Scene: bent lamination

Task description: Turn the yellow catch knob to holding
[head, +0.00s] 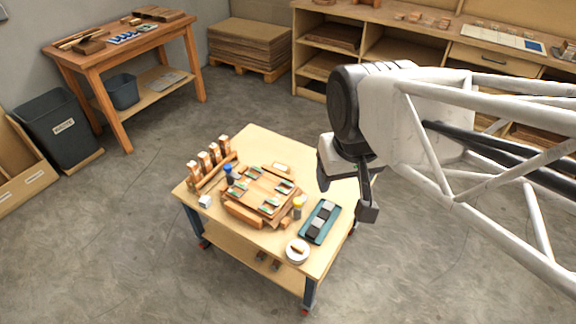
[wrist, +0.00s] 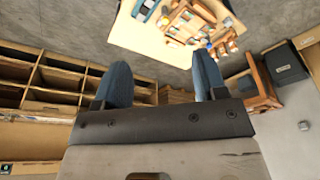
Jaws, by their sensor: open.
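A small knob with a yellow top (head: 298,202) stands upright at the right edge of the wooden fixture (head: 250,205) on the work table. Its pointing direction is too small to tell in the head view. My gripper (head: 366,208) hangs high to the right of the knob, apart from it and above the table's right side. In the wrist view my gripper's two blue-grey fingers (wrist: 162,72) are spread wide with nothing between them. The fixture shows at the top of the wrist view (wrist: 187,20); I cannot clearly pick out the yellow knob there.
A blue-topped knob (head: 228,169) stands at the fixture's left. A teal tray with grey blocks (head: 309,236), a white round dish (head: 297,257) and a white cube (head: 205,201) share the table. Several upright wooden blocks (head: 205,160) line its left edge. Floor around the table is clear.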

